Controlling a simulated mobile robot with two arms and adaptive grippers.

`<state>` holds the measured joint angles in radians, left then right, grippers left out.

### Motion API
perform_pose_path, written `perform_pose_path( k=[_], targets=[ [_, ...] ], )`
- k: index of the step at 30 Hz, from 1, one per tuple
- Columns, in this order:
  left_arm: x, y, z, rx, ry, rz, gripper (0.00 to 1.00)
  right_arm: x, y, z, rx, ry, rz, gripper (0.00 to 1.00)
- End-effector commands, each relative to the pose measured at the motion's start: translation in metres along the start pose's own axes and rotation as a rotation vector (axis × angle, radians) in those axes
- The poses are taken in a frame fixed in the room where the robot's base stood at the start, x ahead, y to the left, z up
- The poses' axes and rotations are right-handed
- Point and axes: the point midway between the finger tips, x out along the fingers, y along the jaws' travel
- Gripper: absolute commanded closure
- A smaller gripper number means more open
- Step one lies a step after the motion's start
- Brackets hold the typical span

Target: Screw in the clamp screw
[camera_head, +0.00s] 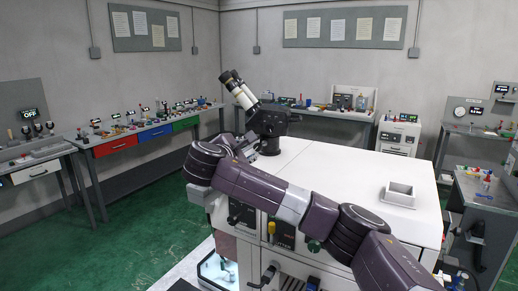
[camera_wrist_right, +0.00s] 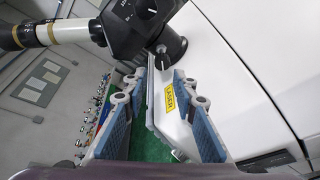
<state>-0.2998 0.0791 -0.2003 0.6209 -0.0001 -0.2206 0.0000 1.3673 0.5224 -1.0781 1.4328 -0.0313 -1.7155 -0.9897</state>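A microscope with a white binocular tube and a black body (camera_head: 268,120) stands at the back left corner of the white machine top. In the right wrist view its black body (camera_wrist_right: 140,20) fills the upper part, with a round black knob (camera_wrist_right: 172,46) just beyond the fingertips. I cannot tell for sure whether this knob is the clamp screw. My right gripper (camera_wrist_right: 158,85) is open and empty, its blue-padded fingers apart. In the head view my right gripper (camera_head: 240,146) is beside the microscope base, partly hidden by its wrist. My left gripper is not in view.
The white machine top (camera_head: 340,175) is mostly clear and carries a small white open box (camera_head: 399,193). A machine edge with a yellow label (camera_wrist_right: 170,98) shows between my right fingers. Benches with tools (camera_head: 140,140) line the walls; green floor (camera_head: 150,215) is free at left.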

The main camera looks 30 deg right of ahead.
Motion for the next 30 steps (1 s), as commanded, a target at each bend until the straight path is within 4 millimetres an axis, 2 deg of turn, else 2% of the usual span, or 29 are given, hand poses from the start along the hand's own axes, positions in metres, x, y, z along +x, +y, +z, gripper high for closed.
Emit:
perform_pose_path(
  k=[8, 13, 18, 29, 30],
  targets=[
    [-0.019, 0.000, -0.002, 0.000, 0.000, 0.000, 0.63, 0.031, -0.003, 0.008, -0.010, -0.014, -0.021, 0.74],
    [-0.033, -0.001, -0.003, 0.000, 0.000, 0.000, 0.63, 0.059, -0.003, 0.008, -0.009, -0.013, -0.018, 0.74],
    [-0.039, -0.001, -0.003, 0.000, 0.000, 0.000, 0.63, 0.075, -0.004, 0.006, -0.007, -0.011, -0.016, 0.74],
    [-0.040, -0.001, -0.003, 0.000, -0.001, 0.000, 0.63, 0.082, -0.005, 0.004, -0.007, -0.010, -0.013, 0.74],
    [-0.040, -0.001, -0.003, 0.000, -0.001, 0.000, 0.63, 0.081, -0.005, 0.004, -0.007, -0.010, -0.013, 0.76]
  ],
)
